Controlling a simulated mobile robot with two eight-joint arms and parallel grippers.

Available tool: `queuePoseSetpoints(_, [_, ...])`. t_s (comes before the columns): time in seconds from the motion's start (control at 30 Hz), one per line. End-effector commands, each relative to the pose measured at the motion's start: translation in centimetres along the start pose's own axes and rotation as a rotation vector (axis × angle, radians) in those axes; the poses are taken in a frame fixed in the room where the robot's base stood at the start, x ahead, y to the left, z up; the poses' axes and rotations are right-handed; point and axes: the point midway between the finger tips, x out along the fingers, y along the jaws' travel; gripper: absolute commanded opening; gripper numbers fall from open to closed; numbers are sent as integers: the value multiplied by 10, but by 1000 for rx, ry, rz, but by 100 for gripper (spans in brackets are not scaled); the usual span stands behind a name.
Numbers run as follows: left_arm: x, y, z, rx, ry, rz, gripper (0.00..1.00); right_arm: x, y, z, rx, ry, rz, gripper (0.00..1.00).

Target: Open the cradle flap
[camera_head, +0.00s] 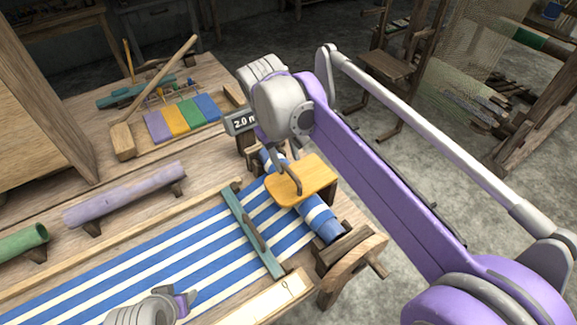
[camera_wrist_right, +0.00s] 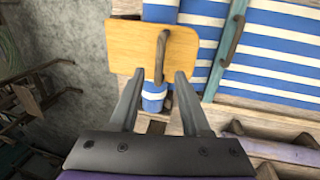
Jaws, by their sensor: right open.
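The cradle flap (camera_head: 318,178) is a yellow wooden board lying over the striped cloth roll at the loom's end. It carries a dark curved handle (camera_head: 296,184). In the right wrist view the flap (camera_wrist_right: 130,45) is at the top, with its handle (camera_wrist_right: 161,52) across it. My right gripper (camera_head: 284,163) is open above the flap. In the right wrist view the handle lies between and just beyond the fingertips of my right gripper (camera_wrist_right: 160,74); I cannot tell whether they touch. A grey and purple part of my left gripper (camera_head: 165,305) shows at the bottom edge; its fingers are unclear.
Blue-and-white striped cloth (camera_head: 170,250) spreads over the loom, crossed by a teal bar (camera_head: 252,232). A wooden ratchet wheel (camera_head: 350,268) stands near the roll's end. A small display (camera_head: 240,122) is behind my right wrist.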

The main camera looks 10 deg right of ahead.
Motion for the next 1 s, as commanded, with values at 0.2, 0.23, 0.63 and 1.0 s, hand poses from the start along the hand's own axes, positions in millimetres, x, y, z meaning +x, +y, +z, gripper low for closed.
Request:
queuePoseSetpoints(0.2, [3, 0, 2, 0, -1, 0, 50, 33, 0, 0, 0, 1, 0, 47])
queuePoseSetpoints(0.23, [3, 0, 2, 0, -1, 0, 50, 35, 0, 0, 0, 1, 0, 47])
queuePoseSetpoints(0.63, [3, 0, 2, 0, -1, 0, 50, 42, 0, 0, 0, 1, 0, 47])
queuePoseSetpoints(1.0, [3, 0, 2, 0, -1, 0, 50, 42, 0, 0, 0, 1, 0, 0])
